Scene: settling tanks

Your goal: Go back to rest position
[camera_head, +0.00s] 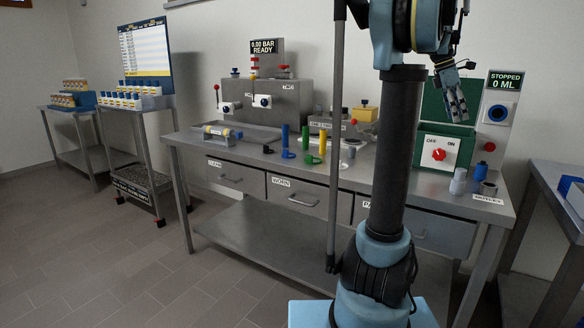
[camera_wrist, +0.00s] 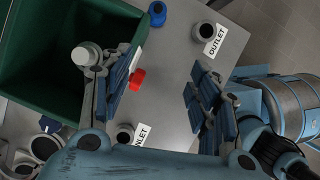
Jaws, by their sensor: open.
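My gripper (camera_head: 456,112) hangs at the upper right in the head view, in front of the green box (camera_head: 432,104) and above the bench. In the wrist view my gripper (camera_wrist: 160,88) has its two blue-grey fingers spread wide apart. I see nothing held between them. The red knob (camera_wrist: 137,79) shows near the left finger, farther down below it. My dark arm column stands at the centre right of the head view and hides part of the bench.
The steel bench (camera_head: 268,170) carries tools and stands on the far side. An outlet fitting (camera_wrist: 204,31) and blue bottle (camera_wrist: 157,13) lie below the gripper. A rack of bottles (camera_head: 135,97) stands left. Another table (camera_head: 556,190) stands right. The left floor is clear.

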